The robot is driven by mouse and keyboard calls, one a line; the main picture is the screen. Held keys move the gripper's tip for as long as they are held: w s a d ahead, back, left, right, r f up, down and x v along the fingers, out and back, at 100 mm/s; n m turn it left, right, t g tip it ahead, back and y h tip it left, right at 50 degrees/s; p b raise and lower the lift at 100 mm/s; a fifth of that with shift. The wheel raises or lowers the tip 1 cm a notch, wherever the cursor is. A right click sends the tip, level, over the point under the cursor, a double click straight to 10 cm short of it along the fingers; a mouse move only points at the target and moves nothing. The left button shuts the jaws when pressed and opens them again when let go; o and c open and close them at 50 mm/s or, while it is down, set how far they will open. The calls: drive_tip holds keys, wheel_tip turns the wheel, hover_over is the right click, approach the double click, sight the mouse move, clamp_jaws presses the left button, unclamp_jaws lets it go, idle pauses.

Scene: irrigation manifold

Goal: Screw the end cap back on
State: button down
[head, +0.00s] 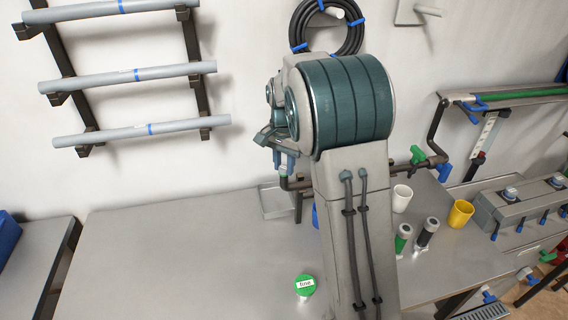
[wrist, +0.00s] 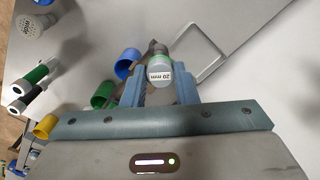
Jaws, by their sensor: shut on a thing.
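The end cap (wrist: 159,75), pale with a white "20 mm" label, sits between the two blue fingers of my gripper (wrist: 160,84) in the wrist view. My gripper is shut on it. The dark manifold pipe (wrist: 154,47) runs just beyond the cap, and its end lies in line with it. In the head view my gripper (head: 284,164) points down over the upturned end of the pipe (head: 284,184), at the left end of the manifold. The cap looks to be at the pipe's mouth, but I cannot tell whether its thread is engaged.
A shallow grey tray (head: 277,205) lies beside the pipe. A green-topped "fine" container (head: 305,284) stands in front. The bench's left side (head: 170,250) is clear.

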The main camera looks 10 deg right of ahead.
drive_tip(key=m+p, duration=0.1)
drive_tip(key=m, duration=0.3)
drive_tip(key=shift+d+m, duration=0.1)
drive_tip(key=shift+m, duration=0.2)
drive_tip(key=shift+f, duration=0.1)
drive_tip(key=shift+s, duration=0.1)
drive_tip(key=m+p, duration=0.1)
drive_tip(key=m, duration=0.2)
drive_tip(key=shift+m+p, duration=0.35)
drive_tip(key=shift+m, duration=0.45)
